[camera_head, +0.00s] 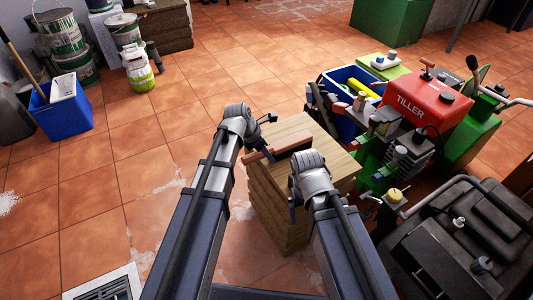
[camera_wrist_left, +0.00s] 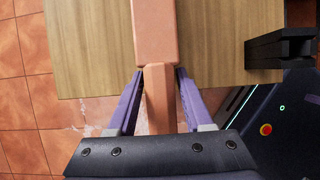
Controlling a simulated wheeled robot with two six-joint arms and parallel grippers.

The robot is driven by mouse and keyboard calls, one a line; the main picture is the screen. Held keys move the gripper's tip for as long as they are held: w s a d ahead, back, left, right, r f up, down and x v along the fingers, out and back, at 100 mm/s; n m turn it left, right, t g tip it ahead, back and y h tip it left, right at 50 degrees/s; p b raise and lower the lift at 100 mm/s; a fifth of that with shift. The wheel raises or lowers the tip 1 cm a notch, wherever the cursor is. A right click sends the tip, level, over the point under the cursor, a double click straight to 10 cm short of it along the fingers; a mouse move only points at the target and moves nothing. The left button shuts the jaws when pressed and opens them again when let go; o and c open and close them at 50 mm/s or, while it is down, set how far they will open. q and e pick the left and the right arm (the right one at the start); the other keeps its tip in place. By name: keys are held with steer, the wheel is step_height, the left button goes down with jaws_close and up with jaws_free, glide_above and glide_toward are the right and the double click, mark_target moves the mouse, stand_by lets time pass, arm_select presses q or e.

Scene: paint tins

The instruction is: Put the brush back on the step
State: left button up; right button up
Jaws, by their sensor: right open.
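The brush (camera_head: 283,148) has a reddish-brown wooden body and lies across the far left part of the wooden step (camera_head: 320,150). Its handle end sticks out past the step's left edge. In the left wrist view the brush (camera_wrist_left: 156,35) runs between my left gripper's purple fingers (camera_wrist_left: 159,74), which are close against its sides. The bare step top (camera_wrist_left: 95,45) shows beside it. I cannot tell whether the brush touches the top. Its bristles are hidden. In the head view the left wrist covers most of the left gripper. My right gripper (camera_head: 293,207) is open, near the step's front edge.
A red tiller (camera_head: 418,99) and a blue bin (camera_head: 349,122) stand right of the step. A dark machine (camera_head: 480,230) is at front right. Paint tins (camera_head: 59,35) and a blue bucket (camera_head: 65,113) are at far left. The tiled floor left of the step is clear.

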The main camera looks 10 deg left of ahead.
arm_select(q)
steer(key=shift+o, duration=1.2)
steer(key=shift+s+a+r+p, duration=0.1)
steer(key=shift+a+r+p, duration=0.05)
steer(key=shift+r+p, duration=0.55)
steer(key=p+v, duration=1)
steer(key=v, duration=0.1)
steer(key=shift+s+f, duration=0.1)
